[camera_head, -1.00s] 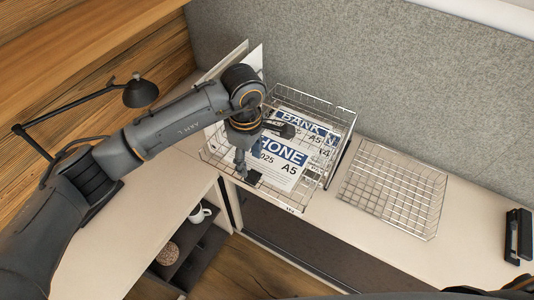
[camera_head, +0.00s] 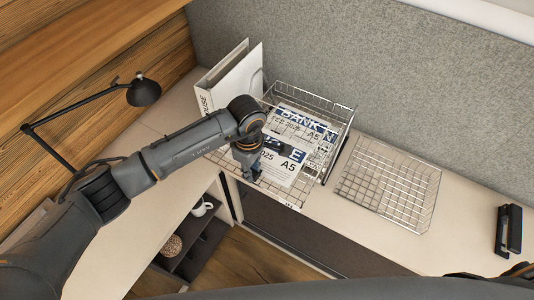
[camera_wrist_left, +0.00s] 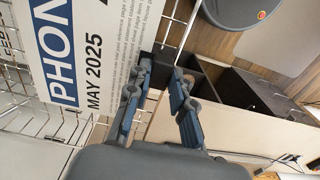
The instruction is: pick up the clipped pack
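The clipped pack is a white and blue printed stack reading "PHONE" and "MAY 2025" (camera_wrist_left: 100,70). In the head view the pack (camera_head: 292,166) lies in the near part of a wire basket (camera_head: 296,204), partly covered by my left wrist. In the left wrist view a black piece, apparently its clip (camera_wrist_left: 165,56), sits at the pack's edge. My left gripper (camera_wrist_left: 163,66) has its fingers apart, with the tips at this black piece; contact is not clear. In the head view the left gripper (camera_head: 249,174) points down at the pack's left edge. The right gripper is not seen.
A second pack reading "BANK" (camera_head: 303,121) lies behind in the same basket. A white binder (camera_head: 237,82) stands to the left at the back. An empty wire tray (camera_head: 388,185) and a black stapler (camera_head: 509,230) are to the right. A desk lamp (camera_head: 143,92) stands left.

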